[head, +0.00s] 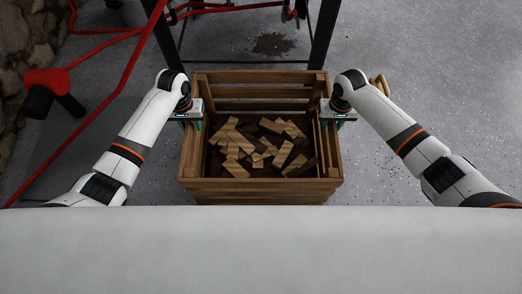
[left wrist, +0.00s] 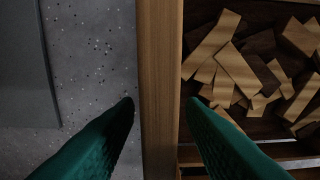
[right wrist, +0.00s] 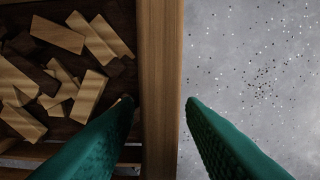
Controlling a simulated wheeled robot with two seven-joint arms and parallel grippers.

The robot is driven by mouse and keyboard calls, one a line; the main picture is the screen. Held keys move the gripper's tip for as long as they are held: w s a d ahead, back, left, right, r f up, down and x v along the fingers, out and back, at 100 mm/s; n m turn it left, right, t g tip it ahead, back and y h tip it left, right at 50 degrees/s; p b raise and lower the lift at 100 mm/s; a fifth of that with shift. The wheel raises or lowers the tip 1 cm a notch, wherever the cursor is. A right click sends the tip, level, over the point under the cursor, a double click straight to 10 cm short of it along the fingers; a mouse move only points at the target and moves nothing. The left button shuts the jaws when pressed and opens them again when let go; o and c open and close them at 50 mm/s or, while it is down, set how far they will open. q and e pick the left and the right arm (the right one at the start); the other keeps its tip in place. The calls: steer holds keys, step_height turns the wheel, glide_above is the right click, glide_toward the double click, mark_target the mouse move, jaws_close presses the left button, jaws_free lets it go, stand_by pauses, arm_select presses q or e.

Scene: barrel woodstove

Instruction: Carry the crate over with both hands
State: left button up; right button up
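The wooden slatted crate (head: 262,190) stands in front of me and holds several loose wood pieces, light and dark. My left gripper (head: 189,118) is at the crate's left side wall. In the left wrist view its green fingers (left wrist: 158,105) straddle the wall's top rail (left wrist: 159,60), one finger outside and one inside, with gaps showing. My right gripper (head: 337,118) is at the right side wall. In the right wrist view its green fingers (right wrist: 160,103) straddle that rail (right wrist: 160,50) the same way, with gaps beside the wood. Both grippers look open.
A dark metal frame (head: 325,35) stands just behind the crate. A red tubular frame (head: 130,75) and a red-and-black part (head: 47,88) are at the left, near a stone wall (head: 25,40). A dark stain (head: 273,44) marks the floor behind.

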arm_select(q)
jaws_close()
arm_select(e)
jaws_close()
stand_by(1.1)
arm_select(q)
steer(key=shift+w+r, duration=0.15)
steer(key=shift+r, duration=0.15)
arm_select(e)
steer(key=shift+w+r, duration=0.15)
steer(key=shift+r, duration=0.15)
